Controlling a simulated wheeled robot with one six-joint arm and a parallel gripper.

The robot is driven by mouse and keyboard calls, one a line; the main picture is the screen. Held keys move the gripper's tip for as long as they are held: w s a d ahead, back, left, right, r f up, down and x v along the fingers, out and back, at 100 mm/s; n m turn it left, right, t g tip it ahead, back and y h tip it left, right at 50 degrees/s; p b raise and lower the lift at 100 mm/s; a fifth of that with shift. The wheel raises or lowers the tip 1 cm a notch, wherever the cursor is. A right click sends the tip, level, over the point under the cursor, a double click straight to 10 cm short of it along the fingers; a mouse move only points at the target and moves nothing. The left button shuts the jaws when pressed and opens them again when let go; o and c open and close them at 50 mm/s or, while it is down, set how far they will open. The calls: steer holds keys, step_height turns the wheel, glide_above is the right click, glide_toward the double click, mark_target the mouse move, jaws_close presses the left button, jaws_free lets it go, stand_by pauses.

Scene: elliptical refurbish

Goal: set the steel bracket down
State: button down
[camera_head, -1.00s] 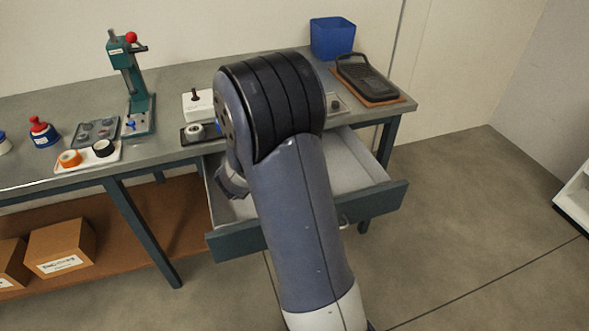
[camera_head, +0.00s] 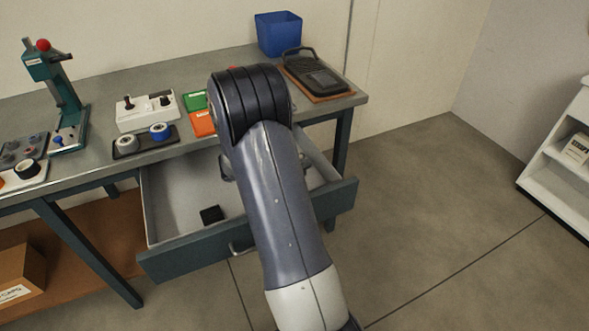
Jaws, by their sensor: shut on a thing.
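I cannot see the steel bracket. My gripper's jaws are hidden behind my own arm, which rises through the middle of the view in front of the bench and the open drawer. Only a small grey part near my wrist shows at the arm's left edge, over the drawer. What the jaws hold cannot be seen.
The open drawer (camera_head: 192,245) holds a small black block (camera_head: 211,215); its left part is otherwise bare. On the bench (camera_head: 95,160) stand a green press (camera_head: 65,95), a white switch box (camera_head: 147,112), a dark tray with two rolls, a blue bin (camera_head: 279,35) and a black device (camera_head: 316,75).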

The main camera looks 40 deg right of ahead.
steer(key=shift+f, duration=1.9)
steer(key=shift+f+b, duration=0.65)
steer(key=shift+b, duration=0.65)
steer(key=c, duration=1.3)
jaws_free()
steer(key=shift+r+p, duration=0.2)
steer(key=shift+p, duration=0.1)
steer(key=r+p, duration=0.1)
steer(key=p, duration=0.1)
steer(key=shift+r+p, duration=0.2)
steer(key=shift+p, duration=0.2)
steer(key=s+b+v, duration=0.1)
steer(key=b+v, duration=0.1)
steer(key=v, duration=0.9)
steer(key=shift+w+a, duration=0.45)
steer(key=shift+a, duration=0.05)
